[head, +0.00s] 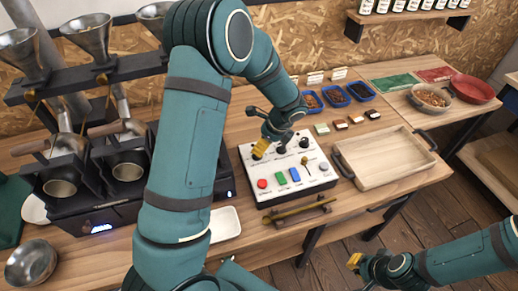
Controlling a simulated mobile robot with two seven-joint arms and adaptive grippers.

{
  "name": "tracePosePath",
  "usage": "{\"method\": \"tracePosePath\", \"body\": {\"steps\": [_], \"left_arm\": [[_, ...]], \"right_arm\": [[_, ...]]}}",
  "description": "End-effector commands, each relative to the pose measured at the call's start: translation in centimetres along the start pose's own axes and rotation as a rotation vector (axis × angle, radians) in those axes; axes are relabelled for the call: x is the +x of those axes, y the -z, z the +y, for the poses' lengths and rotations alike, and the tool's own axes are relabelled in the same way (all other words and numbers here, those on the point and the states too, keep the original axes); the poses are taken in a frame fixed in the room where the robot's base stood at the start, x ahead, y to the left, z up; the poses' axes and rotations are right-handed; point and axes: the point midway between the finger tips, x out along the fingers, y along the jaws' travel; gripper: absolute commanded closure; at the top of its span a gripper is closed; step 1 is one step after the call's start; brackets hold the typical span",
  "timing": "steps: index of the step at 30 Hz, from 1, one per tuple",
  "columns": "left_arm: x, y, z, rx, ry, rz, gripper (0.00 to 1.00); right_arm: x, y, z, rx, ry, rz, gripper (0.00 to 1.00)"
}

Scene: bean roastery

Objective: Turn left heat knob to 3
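A white control panel (246,165) stands on the wooden bench. Dark knobs sit along its back edge, including a right knob (304,143); coloured buttons are along its front. My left arm reaches over the bench, and its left gripper (264,145) points down at the panel's back left corner, where the left heat knob seems to be. The gripper hides most of that knob, so its setting and any contact cannot be seen. A yellow fingertip shows there, but not the gap between the fingers. My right gripper (356,262) is low at the right, clear of the bench, its opening unclear.
A wooden tray (375,178) lies right of the panel. Blue bowls of beans (335,96) and small sample blocks (340,124) stand behind. A white dish (225,223) and a dark bar (297,210) lie in front. Black machines with metal funnels (88,35) fill the left.

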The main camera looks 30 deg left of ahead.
Motion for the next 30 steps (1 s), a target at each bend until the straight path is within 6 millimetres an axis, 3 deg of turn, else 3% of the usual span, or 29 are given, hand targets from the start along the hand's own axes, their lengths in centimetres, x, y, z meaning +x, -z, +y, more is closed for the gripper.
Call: {"method": "tracePosePath", "body": {"steps": [3,10,30], "left_arm": [[-2.3,0.0,0.0,0.000,0.003,0.001,0.36],[-4.8,0.0,0.0,0.000,0.000,0.001,0.36],[-5.2,0.0,0.1,0.001,-0.002,0.000,0.36]], "right_arm": [[0.0,0.0,0.0,0.000,0.000,0.000,1.00],[0.0,0.0,0.0,0.000,0.000,0.000,1.00],[0.0,0.0,0.0,0.000,0.000,0.000,1.00]]}}
